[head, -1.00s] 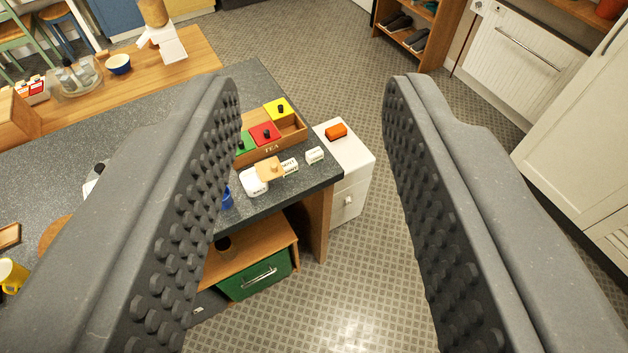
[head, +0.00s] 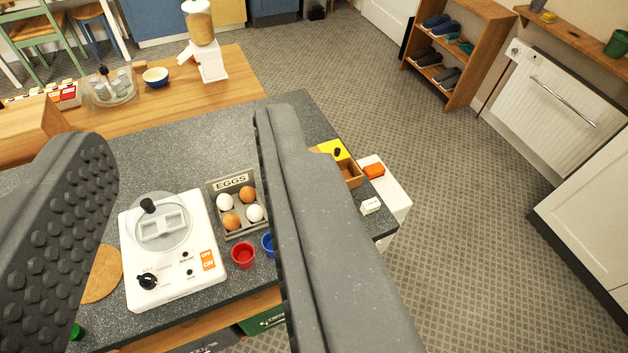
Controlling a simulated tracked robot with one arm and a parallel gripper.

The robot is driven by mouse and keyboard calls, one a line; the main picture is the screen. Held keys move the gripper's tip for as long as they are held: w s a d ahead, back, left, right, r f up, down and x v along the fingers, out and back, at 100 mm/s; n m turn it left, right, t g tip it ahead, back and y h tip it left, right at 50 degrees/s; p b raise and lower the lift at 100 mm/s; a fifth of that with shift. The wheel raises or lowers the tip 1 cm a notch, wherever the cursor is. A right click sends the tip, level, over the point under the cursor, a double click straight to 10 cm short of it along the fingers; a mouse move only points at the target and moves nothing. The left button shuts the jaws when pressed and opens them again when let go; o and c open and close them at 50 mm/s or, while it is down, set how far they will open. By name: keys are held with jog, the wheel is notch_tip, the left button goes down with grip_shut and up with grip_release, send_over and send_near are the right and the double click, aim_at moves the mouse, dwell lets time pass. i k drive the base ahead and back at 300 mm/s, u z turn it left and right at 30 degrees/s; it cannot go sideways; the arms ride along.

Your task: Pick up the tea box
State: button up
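The tea box (head: 351,174) is a wooden tray at the right end of the grey counter. Its right corner and a yellow lid with a black knob (head: 333,149) show; the rest is hidden behind the right finger of my gripper (head: 180,130). My gripper is open and empty, with its two dark studded fingers apart. The gap between the fingers frames the counter left of the tea box. I cannot see either finger touching the box.
A white egg cooker (head: 172,283), a grey egg tray (head: 232,230) with several eggs, and a red cup (head: 243,256) stand between the fingers. A white block (head: 371,206) lies near the counter's right edge. A white cabinet (head: 392,192) stands beyond it.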

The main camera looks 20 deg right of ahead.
aim_at(370, 206)
jog(key=u, duration=0.15)
jog(key=i, duration=1.1)
jog(key=z, duration=0.4)
